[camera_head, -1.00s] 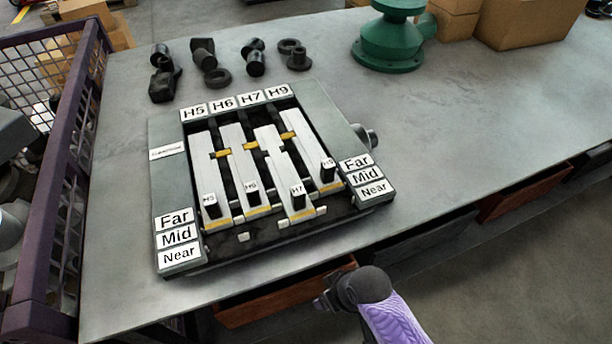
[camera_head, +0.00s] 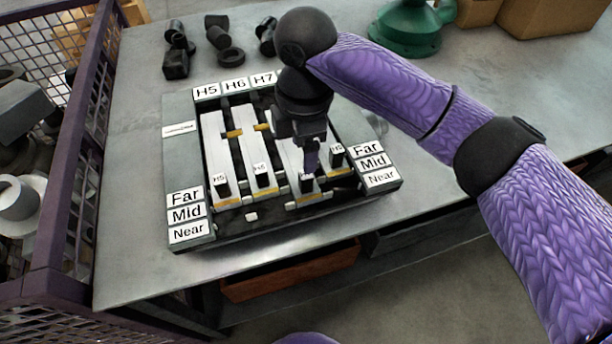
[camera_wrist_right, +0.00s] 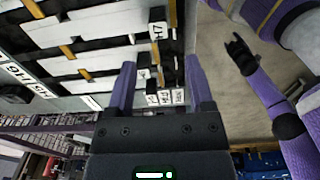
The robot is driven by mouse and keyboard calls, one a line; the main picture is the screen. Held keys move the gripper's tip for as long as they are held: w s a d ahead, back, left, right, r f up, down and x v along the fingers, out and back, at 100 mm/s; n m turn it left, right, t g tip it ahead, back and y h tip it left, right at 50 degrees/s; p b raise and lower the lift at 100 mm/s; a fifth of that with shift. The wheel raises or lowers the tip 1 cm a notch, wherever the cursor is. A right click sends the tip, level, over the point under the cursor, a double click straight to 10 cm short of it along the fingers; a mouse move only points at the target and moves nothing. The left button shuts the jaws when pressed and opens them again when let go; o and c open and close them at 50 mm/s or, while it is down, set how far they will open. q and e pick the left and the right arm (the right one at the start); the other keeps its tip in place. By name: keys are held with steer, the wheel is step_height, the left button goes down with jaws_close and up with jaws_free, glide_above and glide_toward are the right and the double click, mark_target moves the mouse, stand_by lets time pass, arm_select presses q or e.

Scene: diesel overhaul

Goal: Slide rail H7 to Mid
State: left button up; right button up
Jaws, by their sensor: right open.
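Rail H7 (camera_head: 289,158) is a pale slider in the grey frame (camera_head: 182,150); its front end reaches nearer than its neighbours', about level with the Near label (camera_head: 381,177). Its black handle (camera_head: 306,186) is partly hidden by my right gripper (camera_head: 309,160), which points down at it. In the right wrist view, the right gripper (camera_wrist_right: 160,68) is open, its purple fingers apart. The H7 handle (camera_wrist_right: 157,31) shows just beyond the gap, with nothing held. The Mid label (camera_head: 373,162) lies between Far and Near. In the wrist view a dark hand (camera_wrist_right: 240,54), apparently my left gripper, is small.
Black fittings (camera_head: 176,64) and a green flanged part (camera_head: 405,35) stand behind the frame. A purple mesh crate (camera_head: 75,150) is at the left.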

mark_target(306, 181)
steer(key=shift+w+d, duration=0.1)
steer(key=shift+d, duration=0.1)
step_height(306, 181, down, 9)
steer(key=shift+f+b, duration=0.2)
steer(key=shift+b, duration=1)
jaws_close()
